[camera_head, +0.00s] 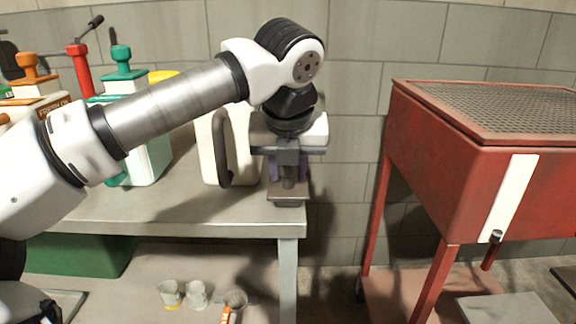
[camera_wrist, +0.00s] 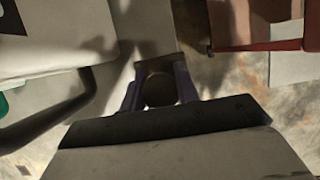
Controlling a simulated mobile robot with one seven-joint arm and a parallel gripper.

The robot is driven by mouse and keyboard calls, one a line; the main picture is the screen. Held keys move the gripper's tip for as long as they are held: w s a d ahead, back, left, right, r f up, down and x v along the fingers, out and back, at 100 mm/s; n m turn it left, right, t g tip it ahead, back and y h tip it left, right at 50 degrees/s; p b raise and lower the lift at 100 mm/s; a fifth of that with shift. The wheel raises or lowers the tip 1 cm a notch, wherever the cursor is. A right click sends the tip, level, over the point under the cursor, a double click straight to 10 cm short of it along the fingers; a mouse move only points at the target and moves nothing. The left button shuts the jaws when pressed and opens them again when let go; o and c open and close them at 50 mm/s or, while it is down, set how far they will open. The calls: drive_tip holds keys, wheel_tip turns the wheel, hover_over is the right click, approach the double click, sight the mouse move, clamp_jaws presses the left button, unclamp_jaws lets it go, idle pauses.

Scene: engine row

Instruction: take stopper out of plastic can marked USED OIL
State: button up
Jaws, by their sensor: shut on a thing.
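My gripper (camera_head: 288,168) has its purple fingers shut on the knob of a dark grey stopper (camera_head: 288,196). A pale plastic can (camera_head: 208,150) with a dark handle stands on the table just left of my gripper. It also shows in the wrist view (camera_wrist: 60,30). Its top is partly hidden by my arm, and its marking cannot be read.
Other cans stand left on the table (camera_head: 200,212), including one with a green stopper (camera_head: 121,70) and one with an orange stopper (camera_head: 30,66). A red cabinet (camera_head: 465,170) stands right, past a gap.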

drive_tip(key=o, duration=1.1)
drive_tip(key=p+v, duration=0.2)
drive_tip(key=v, duration=1.2)
drive_tip(key=shift+f, duration=0.1)
